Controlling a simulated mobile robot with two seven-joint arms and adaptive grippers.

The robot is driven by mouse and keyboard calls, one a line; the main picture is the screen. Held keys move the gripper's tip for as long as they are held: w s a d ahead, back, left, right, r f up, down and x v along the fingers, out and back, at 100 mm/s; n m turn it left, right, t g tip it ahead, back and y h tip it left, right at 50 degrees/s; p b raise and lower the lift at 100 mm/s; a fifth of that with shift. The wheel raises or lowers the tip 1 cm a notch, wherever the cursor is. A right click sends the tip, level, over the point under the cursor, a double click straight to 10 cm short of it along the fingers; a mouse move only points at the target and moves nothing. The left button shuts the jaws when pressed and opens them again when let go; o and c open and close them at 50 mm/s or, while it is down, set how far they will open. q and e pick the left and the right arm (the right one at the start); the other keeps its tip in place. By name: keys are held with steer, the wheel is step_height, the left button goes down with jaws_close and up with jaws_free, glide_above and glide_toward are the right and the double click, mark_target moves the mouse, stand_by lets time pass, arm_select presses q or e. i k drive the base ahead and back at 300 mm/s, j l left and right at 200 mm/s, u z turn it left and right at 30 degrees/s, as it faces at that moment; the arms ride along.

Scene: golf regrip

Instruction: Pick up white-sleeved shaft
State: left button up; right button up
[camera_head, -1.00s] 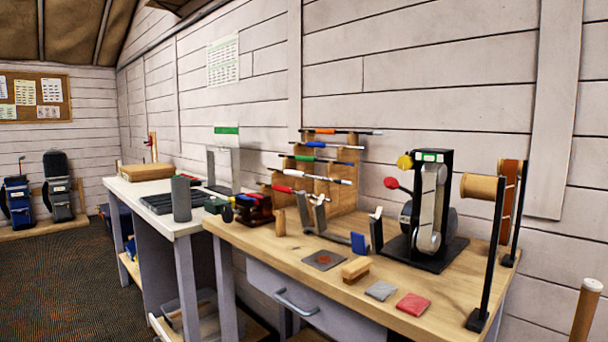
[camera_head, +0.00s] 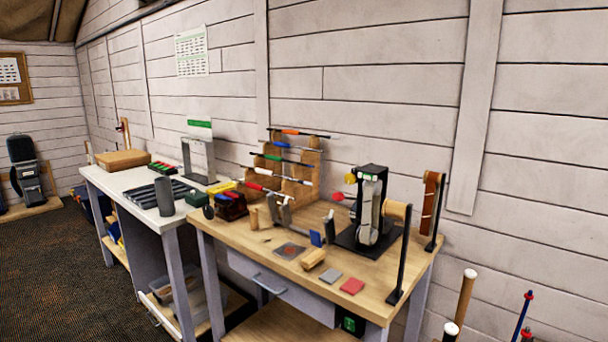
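A stepped wooden rack (camera_head: 306,172) stands on the wooden workbench near the wall and holds several shafts lying across it. A pale white stretch (camera_head: 288,178) shows beside the red sleeve in the lower rows. Neither my left nor my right gripper is in view.
The wooden bench (camera_head: 225,232) carries a black belt machine (camera_head: 369,210), a thread spool (camera_head: 397,210), a wooden block (camera_head: 314,259), and grey (camera_head: 331,276) and red (camera_head: 352,286) pads. A white bench (camera_head: 120,190) adjoins it at left. Open carpet (camera_head: 60,270) lies at the lower left.

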mark_target(260, 170)
steer(key=i+j+z, duration=0.1)
steer(key=z, duration=0.25)
steer(key=j+z, duration=0.55)
steer(key=z, duration=0.15)
steer(key=j+z, duration=0.4)
steer(key=j, duration=0.55)
steer(key=k+j+z, duration=0.1)
steer(key=j, duration=0.4)
steer(key=k+j+z, duration=0.1)
steer(key=j, duration=0.35)
